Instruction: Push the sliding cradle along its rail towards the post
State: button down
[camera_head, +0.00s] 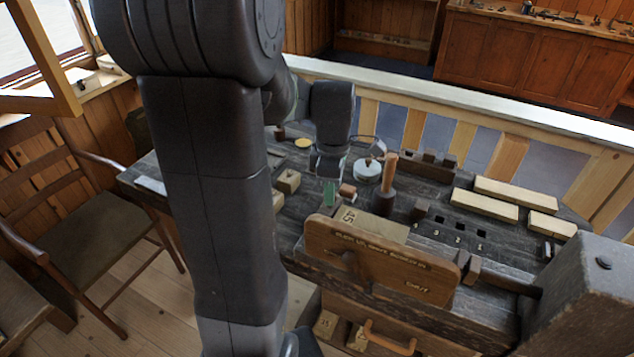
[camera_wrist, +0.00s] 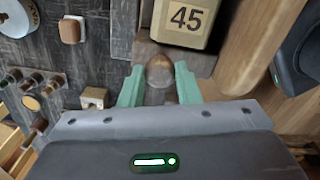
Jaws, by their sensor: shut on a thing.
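My gripper (camera_wrist: 160,88) has its two green fingers on either side of a rounded brown wooden knob (camera_wrist: 160,72) and is shut on it. The knob meets a dark wooden piece, apparently the cradle (camera_wrist: 204,64), with a pale block marked 45 (camera_wrist: 182,20) directly beyond the knob. In the head view the 45 block (camera_head: 372,226) lies behind the lettered board, to the lower right of my gripper (camera_head: 331,193). The knob and cradle are hard to make out there. An upright peg (camera_head: 390,168) stands on a dark base to the right; I cannot tell whether it is the post. The rail is not clearly visible.
The lettered wooden board (camera_head: 380,262) stands at the bench's front. A reddish block (camera_head: 347,190) and a white disc (camera_head: 367,170) are close to my gripper. Pale bars (camera_head: 484,204) lie to the right. A chair (camera_head: 75,215) stands at left.

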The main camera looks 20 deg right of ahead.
jog(key=s+d, duration=0.2)
jog(key=s, duration=0.1)
jog(key=s+d, duration=0.5)
jog(key=shift+s+d, duration=0.3)
jog(key=shift+s, duration=0.1)
jog(key=c, duration=1.1)
grip_release()
jog(key=shift+o, duration=0.2)
jog(key=shift+r, duration=0.1)
notch_tip(320, 180, up, 14)
jog(key=shift+f, duration=0.2)
